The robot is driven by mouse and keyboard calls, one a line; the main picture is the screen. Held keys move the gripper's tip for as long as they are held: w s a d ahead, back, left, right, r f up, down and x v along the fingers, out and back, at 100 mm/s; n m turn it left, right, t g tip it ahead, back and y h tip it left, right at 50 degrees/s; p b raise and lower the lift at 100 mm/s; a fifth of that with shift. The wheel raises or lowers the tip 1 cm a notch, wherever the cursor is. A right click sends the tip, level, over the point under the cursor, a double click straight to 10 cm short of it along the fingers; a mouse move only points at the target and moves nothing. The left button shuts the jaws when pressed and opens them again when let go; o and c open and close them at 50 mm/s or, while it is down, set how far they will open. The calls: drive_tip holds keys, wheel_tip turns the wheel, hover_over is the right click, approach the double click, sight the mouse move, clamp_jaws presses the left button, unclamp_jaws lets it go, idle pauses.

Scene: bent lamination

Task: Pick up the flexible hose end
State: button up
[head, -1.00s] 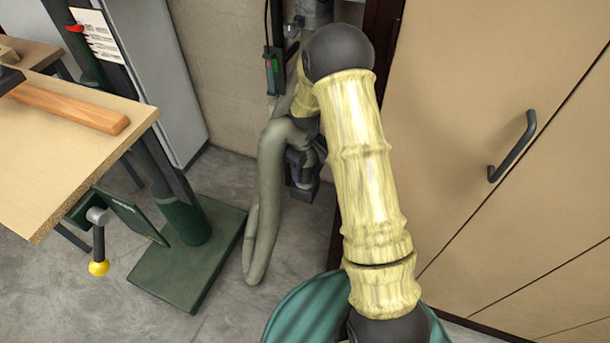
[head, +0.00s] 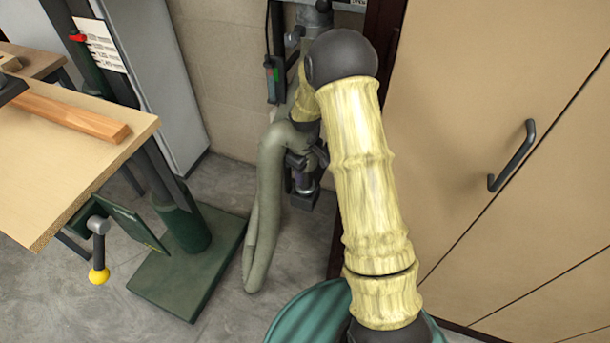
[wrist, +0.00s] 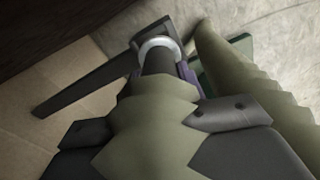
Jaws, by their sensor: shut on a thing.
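The flexible hose (head: 262,210) is olive-grey. In the head view it hangs in a long loop left of my arm, its bottom bend close to the floor. In the wrist view the hose end (wrist: 152,118) lies between the two dark fingers of my gripper (wrist: 158,122), which is shut on it. Beyond the fingers a dark tube with a pale ring (wrist: 158,47) shows. In the head view my gripper (head: 304,160) is at the top of the loop, partly hidden by my arm.
A workbench (head: 70,160) with a wooden bar (head: 75,118) is at the left. A green machine base (head: 190,270) stands on the floor beside the hose loop. A cabinet with a dark handle (head: 512,156) fills the right. A dark upright with fittings (head: 275,70) stands behind.

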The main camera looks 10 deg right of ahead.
wheel_tip(320, 180, up, 9)
drive_tip(key=shift+f+p, duration=0.2)
drive_tip(key=shift+p, duration=0.35)
drive_tip(key=shift+o, duration=0.9)
drive_tip(key=shift+c, duration=0.8)
drive_tip(key=shift+f, duration=0.15)
